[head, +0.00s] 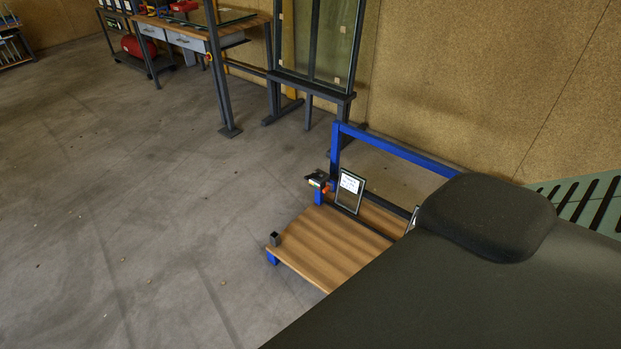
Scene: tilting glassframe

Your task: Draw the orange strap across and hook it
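A low blue-framed cart with a wooden deck (325,246) stands on the floor in the middle of the view. A small dark device with an orange part (318,181) sits on the blue frame at the cart's left end. I cannot tell whether the orange part is the strap; no strap is seen running across. A small framed pane with a white label (349,190) leans on the cart. A dark block (275,239) stands at the deck's near left corner. The cart's right part is hidden behind a large dark shape. Neither of my grippers is in view.
A tall dark rack with glass panes (330,45) stands by the tan wall. A workbench (195,38) with drawers is at the upper left. A green slotted surface (580,202) shows at the right. The grey floor left of the cart is mostly clear.

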